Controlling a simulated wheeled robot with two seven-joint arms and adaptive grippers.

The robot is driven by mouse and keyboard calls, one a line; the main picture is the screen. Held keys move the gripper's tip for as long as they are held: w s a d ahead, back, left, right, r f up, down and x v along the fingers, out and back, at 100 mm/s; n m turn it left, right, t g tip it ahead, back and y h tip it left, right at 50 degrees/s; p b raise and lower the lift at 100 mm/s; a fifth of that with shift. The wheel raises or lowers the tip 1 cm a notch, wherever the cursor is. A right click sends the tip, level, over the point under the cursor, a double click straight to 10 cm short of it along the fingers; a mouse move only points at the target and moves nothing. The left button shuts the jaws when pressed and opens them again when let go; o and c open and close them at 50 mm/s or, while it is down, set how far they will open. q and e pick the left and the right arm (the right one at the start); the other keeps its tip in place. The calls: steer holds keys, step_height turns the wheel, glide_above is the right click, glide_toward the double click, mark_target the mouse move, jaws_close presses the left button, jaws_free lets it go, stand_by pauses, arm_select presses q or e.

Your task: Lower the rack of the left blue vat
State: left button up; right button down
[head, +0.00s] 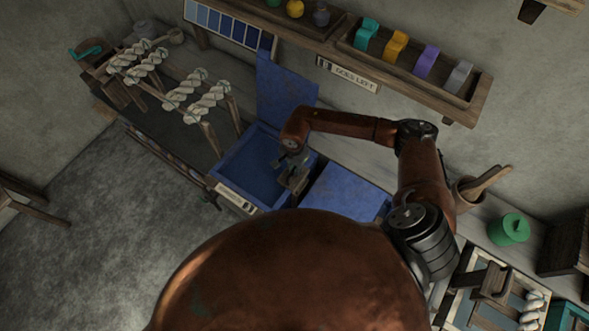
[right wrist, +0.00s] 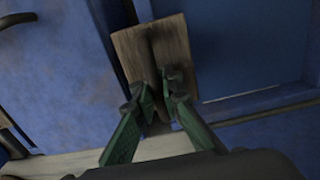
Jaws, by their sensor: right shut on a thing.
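The left blue vat (head: 222,180) has its lid (head: 285,90) raised against the wall, and its dark blue inside is visible. My right gripper (head: 292,172) is at the right side of this vat, near the gap to the closed blue vat. In the right wrist view its green fingers (right wrist: 158,96) are shut on a slim dark handle (right wrist: 153,58) in front of a square wooden plate (right wrist: 176,38). I take this to be the rack's handle; the arm and gripper hide much of it. The rack itself cannot be made out. My left gripper is not in view.
The closed blue vat (head: 345,190) stands just right. White twisted skeins (head: 205,97) hang on posts to the left. A wall shelf (head: 472,112) with coloured items runs above. A green tin (head: 510,229) and a pot (head: 466,195) stand at the right.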

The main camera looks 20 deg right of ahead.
steer(key=shift+w+a+f+b, duration=0.1)
steer(key=shift+w+f+b, duration=0.15)
steer(key=shift+f+b, duration=0.7)
steer(key=shift+w+a+f+b, duration=0.1)
steer(key=shift+w+f+b, duration=0.1)
steer(key=shift+f+b, duration=0.7)
steer(key=shift+f, duration=0.2)
steer(key=c, duration=2.3)
jaws_free()
steer(key=o, duration=0.7)
steer(key=shift+s+d+f, duration=0.1)
steer(key=shift+s, duration=0.1)
steer(key=o, duration=0.8)
